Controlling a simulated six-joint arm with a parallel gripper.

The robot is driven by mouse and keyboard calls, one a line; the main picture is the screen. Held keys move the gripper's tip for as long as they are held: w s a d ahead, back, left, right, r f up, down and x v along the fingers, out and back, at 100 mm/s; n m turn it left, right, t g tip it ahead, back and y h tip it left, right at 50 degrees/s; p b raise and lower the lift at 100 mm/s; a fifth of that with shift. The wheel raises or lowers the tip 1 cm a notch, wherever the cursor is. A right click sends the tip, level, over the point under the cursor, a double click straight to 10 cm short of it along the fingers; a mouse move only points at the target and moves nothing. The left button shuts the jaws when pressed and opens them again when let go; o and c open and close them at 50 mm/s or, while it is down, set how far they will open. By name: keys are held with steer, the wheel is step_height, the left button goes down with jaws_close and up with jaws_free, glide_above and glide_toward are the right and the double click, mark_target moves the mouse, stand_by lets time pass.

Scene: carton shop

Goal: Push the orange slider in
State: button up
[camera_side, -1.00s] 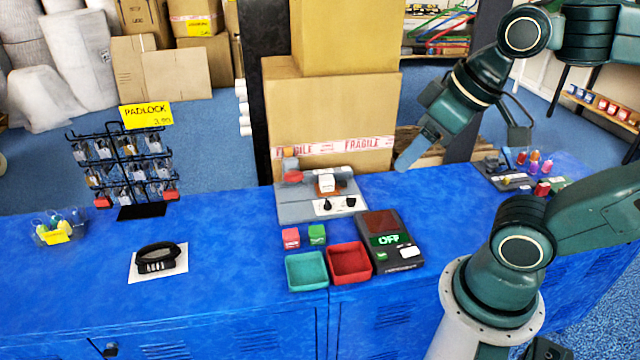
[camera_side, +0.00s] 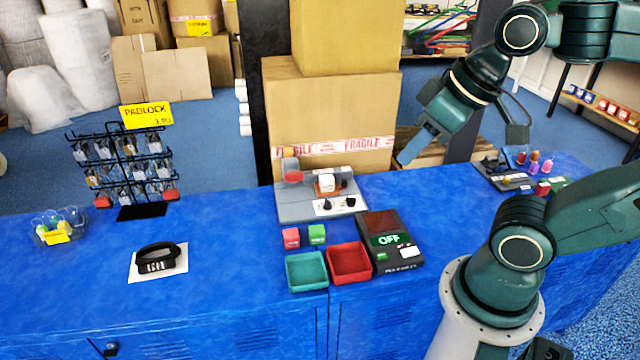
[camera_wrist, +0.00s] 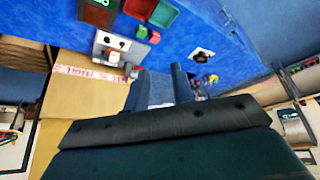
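The grey panel (camera_side: 293,212) stands on the blue bench in front of the tall cartons. On it I see an orange part (camera_side: 340,187), which looks like the slider, with a white block (camera_side: 326,183) at it. How far in the slider sits is too small to tell. My gripper (camera_side: 405,160) is up in the air to the right of the panel, apart from it. In the wrist view the panel (camera_wrist: 101,50) shows beyond and left of my gripper (camera_wrist: 162,86). The two fingers are apart with nothing between them.
A red knob (camera_side: 293,176) rises at the panel's left, and two dark knobs sit at its front. A teal tray (camera_side: 307,286), a red tray (camera_side: 349,278) and a device reading OFF (camera_side: 388,240) stand in front. Tall cartons (camera_side: 330,110) stand close behind.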

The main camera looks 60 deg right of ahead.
steer(key=w+d+r+m+g, duration=0.25)
steer(key=w+d, duration=0.25)
steer(key=w, duration=0.7)
steer(key=m+g, duration=0.3)
steer(key=m, duration=0.4)
glide_above(344, 180)
step_height(344, 180, down, 25)
steer(key=shift+n, duration=0.25)
steer(key=shift+s, duration=0.1)
step_height(344, 180, down, 14)
steer(key=shift+r, duration=0.1)
steer(key=shift+c, duration=0.4)
steer(key=shift+a, duration=0.1)
jaws_close()
